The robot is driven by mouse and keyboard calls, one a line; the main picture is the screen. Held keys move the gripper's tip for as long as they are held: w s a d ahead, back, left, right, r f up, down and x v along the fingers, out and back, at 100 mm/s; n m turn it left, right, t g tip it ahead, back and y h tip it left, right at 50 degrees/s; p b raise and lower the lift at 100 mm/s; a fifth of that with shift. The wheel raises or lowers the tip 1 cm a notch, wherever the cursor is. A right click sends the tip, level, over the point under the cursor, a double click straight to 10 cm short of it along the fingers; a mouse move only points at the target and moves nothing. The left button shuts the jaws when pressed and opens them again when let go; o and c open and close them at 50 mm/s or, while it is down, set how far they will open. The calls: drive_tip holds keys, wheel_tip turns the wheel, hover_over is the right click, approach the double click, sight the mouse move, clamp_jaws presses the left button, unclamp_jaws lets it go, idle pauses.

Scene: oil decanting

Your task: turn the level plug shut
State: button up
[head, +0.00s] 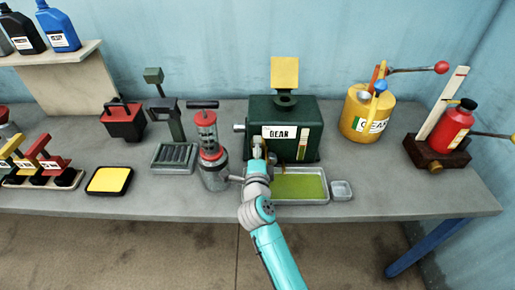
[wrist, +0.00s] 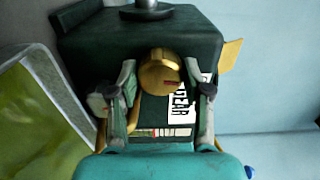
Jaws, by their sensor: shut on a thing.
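The level plug (wrist: 160,70) is a round brass knob with a red mark on its face, on the front of the dark green GEAR tank (head: 308,115). The tank fills the upper middle of the wrist view (wrist: 100,42). My gripper (head: 258,150) is at the tank's front, below the GEAR label. In the wrist view its two fingers (wrist: 165,82) stand on either side of the plug and are shut on it. In the head view my gripper hides the plug.
A shallow tray of yellow-green oil (head: 300,198) lies below the tank, with a small clear dish (head: 341,190) beside it. A red-topped pump can (head: 212,175) stands close to the left of my arm. A yellow GEAR can (head: 355,105) stands right.

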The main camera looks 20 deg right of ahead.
drive_tip(key=shift+f+n, duration=0.1)
drive_tip(key=shift+n, duration=0.8)
drive_tip(key=o, duration=1.2)
drive_tip(key=shift+c, duration=0.2)
drive_tip(key=v, duration=1.2)
drive_tip(key=shift+s, duration=0.1)
